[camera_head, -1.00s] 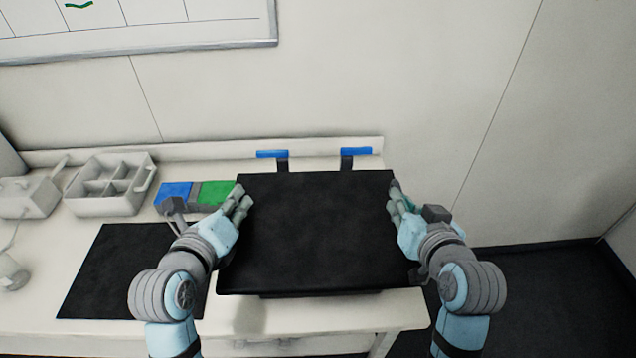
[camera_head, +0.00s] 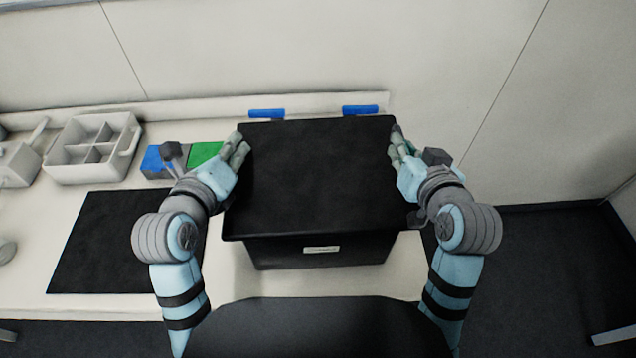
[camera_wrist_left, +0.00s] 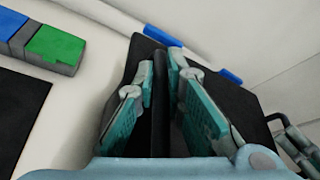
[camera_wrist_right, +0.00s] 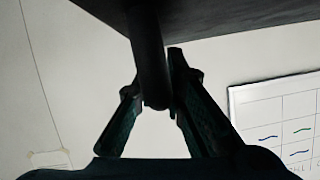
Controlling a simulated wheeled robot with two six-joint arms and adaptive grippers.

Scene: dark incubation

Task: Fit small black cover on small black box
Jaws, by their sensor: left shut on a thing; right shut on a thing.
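The small black cover (camera_head: 315,175) is a flat black lid held level between my two grippers. The small black box (camera_head: 330,250) stands on the table under it, with a pale label on its front wall. The cover hides the box's opening, and I cannot tell whether the cover touches the rim. My left gripper (camera_head: 243,150) is shut on the cover's left edge, and its fingers show around that edge in the left wrist view (camera_wrist_left: 165,95). My right gripper (camera_head: 394,148) is shut on the cover's right edge, as the right wrist view (camera_wrist_right: 155,75) also shows.
A black mat (camera_head: 110,245) lies on the table at left. Blue and green blocks (camera_head: 205,153) and a grey divided caddy (camera_head: 68,165) stand behind it. The table's right end is close to my right arm.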

